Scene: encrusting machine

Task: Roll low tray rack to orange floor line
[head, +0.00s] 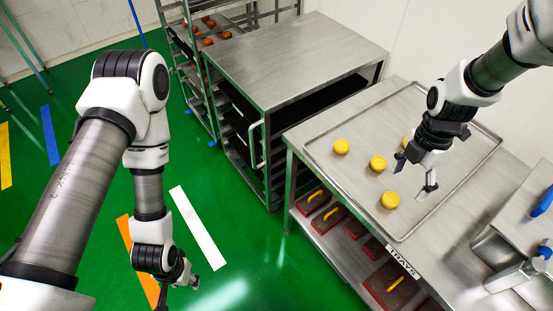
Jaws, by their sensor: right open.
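The low tray rack (290,55) stands in the upper middle, with a flat steel top, dark shelves inside and an upright handle (256,146) at its near left corner. The orange floor line (124,232) lies on the green floor at the lower left, partly hidden behind my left arm. My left gripper (182,284) hangs low near the orange line, well apart from the rack; its fingers are too unclear to read. My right gripper (413,176) is open and empty above the tray on the steel table, away from the rack.
A steel table (293,143) beside the rack bears a large tray (330,171) with several yellow round pieces. Red items sit on its lower shelf. A taller rack (176,60) stands left of the low rack. White (198,228), blue (50,135) and yellow lines mark open green floor.

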